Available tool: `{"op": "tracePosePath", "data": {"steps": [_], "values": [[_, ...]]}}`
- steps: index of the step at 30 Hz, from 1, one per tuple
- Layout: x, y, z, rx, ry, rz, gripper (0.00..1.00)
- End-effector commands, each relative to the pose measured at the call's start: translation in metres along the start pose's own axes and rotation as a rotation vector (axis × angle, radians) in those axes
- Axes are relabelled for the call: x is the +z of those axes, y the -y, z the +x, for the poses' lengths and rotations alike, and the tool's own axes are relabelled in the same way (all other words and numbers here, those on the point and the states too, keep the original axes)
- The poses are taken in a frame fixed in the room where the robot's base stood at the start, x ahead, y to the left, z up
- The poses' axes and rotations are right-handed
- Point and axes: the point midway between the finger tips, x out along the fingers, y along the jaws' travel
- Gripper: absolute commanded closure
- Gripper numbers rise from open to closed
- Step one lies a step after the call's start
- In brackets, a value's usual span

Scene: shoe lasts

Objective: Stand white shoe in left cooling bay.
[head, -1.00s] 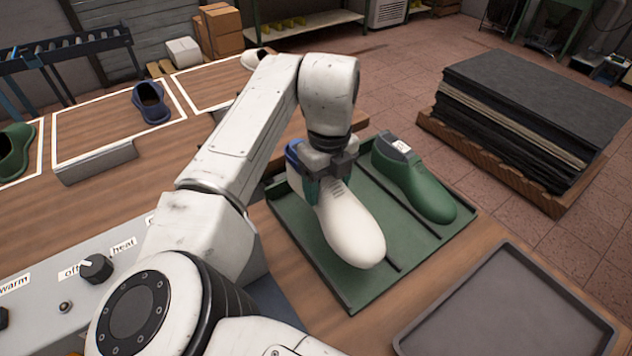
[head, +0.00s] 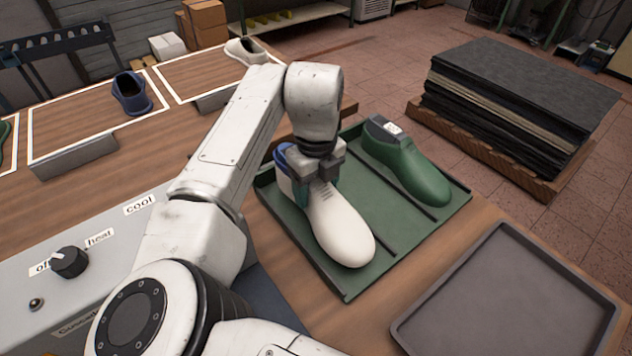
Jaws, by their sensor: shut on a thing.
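The white shoe (head: 340,226) is in the head view, toe pointing to the lower right, with a blue part (head: 284,156) at its heel end. My gripper (head: 318,192) is shut on it near the heel end, and the fingers hide part of its upper. The shoe is over the left part of a green tray (head: 348,291) with dark dividing bars. I cannot tell whether its sole touches the tray. A green shoe form (head: 410,172) with a grey top lies at the right side of the same tray.
An empty grey tray (head: 505,322) is at the lower right. White-outlined areas on the wooden bench hold a blue shoe (head: 132,93) and another white shoe (head: 245,51). A control panel (head: 105,262) is at left. A dark sheet stack (head: 520,95) stands behind right.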

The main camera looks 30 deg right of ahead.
Motion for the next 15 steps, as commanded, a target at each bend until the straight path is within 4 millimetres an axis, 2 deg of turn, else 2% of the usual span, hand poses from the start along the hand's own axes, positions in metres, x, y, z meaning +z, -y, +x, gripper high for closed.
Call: {"op": "tracePosePath", "data": {"steps": [15], "values": [[0.002,0.0,0.027,-0.003,0.004,0.0,0.99]]}}
